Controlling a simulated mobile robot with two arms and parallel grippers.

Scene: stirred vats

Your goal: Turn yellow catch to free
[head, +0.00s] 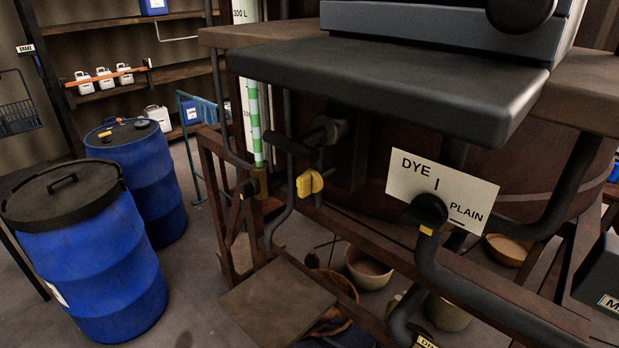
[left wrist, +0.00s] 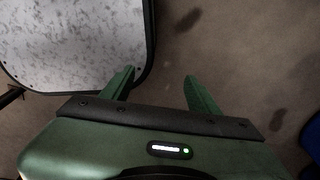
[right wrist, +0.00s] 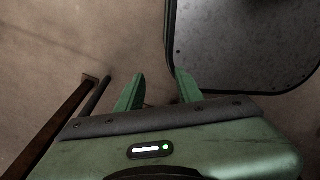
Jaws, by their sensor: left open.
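The yellow catch (head: 309,183) is a small yellow knob on the dark vat frame in the middle of the head view, right of the green-and-white striped gauge tube (head: 254,122). No free marking is legible beside it. Neither gripper shows in the head view, and the catch is in neither wrist view. My left gripper (left wrist: 160,74) is open and empty above bare floor. My right gripper (right wrist: 160,74) also has its fingers apart with nothing between them, above the floor.
A grey shelf (head: 400,75) overhangs above the catch. Blue drums (head: 95,265) stand at left. Bowls (head: 368,268) lie beneath the frame. A dark bar (right wrist: 55,125) is left of my right gripper.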

